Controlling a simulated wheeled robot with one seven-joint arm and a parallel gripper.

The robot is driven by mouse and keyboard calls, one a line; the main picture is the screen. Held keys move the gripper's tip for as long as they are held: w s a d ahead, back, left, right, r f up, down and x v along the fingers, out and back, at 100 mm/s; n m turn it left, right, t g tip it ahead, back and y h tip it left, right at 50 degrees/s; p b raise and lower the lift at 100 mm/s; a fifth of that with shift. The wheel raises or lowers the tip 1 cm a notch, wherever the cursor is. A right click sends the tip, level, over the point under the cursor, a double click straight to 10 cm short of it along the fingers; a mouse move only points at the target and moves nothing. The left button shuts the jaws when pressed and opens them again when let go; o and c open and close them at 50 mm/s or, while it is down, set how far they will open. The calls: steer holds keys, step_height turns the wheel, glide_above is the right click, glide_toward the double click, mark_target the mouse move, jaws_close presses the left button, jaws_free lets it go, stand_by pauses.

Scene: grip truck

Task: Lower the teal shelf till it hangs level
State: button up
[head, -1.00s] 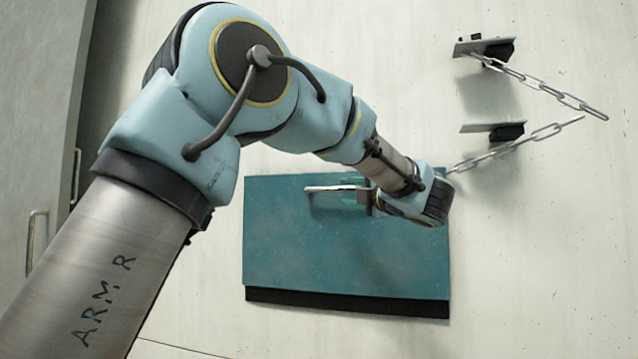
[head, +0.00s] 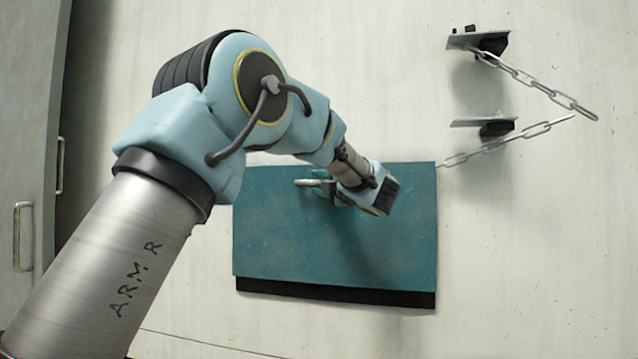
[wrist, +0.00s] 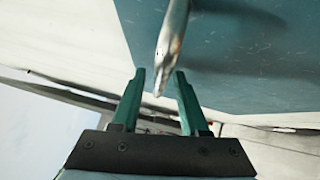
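The teal shelf (head: 290,235) shows its broad flat face against the pale wall in the head view, with a black strip along its bottom edge. It also fills the upper right of the wrist view (wrist: 260,55). A metal handle (head: 304,183) stands out near its top edge. My gripper (head: 318,184) is at this handle. In the wrist view my two green fingers (wrist: 160,80) are apart, with the rounded metal handle (wrist: 172,40) between their tips. Gaps show on both sides of it, so I see no grip. Part of the handle is hidden in the head view.
A chain (head: 535,80) runs from an upper wall bracket (head: 480,40), bends, and comes back to the shelf's upper right corner. A second bracket (head: 485,123) sits below the first. A grey cabinet door (head: 30,150) stands at the far left. The lower right wall is clear.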

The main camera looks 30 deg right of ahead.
jaws_close()
stand_by(1.2)
